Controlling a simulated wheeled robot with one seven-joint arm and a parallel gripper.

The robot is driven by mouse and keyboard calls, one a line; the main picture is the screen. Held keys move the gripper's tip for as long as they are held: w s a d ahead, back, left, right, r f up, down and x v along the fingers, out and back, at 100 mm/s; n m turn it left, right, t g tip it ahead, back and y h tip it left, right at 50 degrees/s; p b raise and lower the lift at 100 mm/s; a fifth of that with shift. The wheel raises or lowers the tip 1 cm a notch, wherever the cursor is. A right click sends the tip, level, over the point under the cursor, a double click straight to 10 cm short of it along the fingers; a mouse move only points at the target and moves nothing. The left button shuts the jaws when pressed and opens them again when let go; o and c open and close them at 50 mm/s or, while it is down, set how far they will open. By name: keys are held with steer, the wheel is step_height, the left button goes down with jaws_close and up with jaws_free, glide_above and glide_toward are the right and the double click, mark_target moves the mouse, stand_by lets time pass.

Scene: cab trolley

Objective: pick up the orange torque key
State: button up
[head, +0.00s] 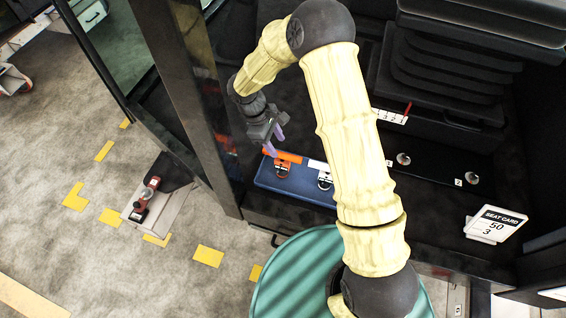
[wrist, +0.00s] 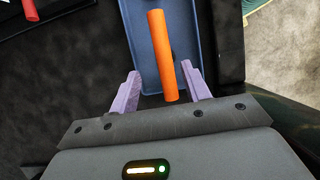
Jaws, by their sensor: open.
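The orange torque key (head: 288,157) lies on a blue tray (head: 262,181) in the head view. In the wrist view, its long orange bar (wrist: 160,50) runs lengthwise between the fingers, and the blue tray (wrist: 133,25) shows behind it. My gripper (head: 275,144) is above the left end of the tray. Its two purple fingers stand open in the wrist view (wrist: 160,75), one on each side of the orange bar, with a gap on both sides. I cannot tell how far the bar is below the fingertips.
A white-handled key (head: 317,164) lies to the right on the same tray. A dark cab post (head: 200,100) rises close to the left. A seat card (head: 497,224) stands at the right. A red-handled device (head: 148,196) sits on a step outside.

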mark_target(284, 160)
steer(key=x, duration=0.2)
steer(key=shift+d+f, duration=0.15)
steer(key=shift+f, duration=0.2)
steer(key=shift+s+d+f, duration=0.2)
steer(key=shift+s+f, duration=0.05)
steer(key=shift+f, duration=0.2)
steer(key=x, duration=0.4)
steer(key=shift+s+f+p, duration=0.1)
steer(key=shift+s+p, duration=0.1)
steer(key=shift+p, duration=0.15)
jaws_close()
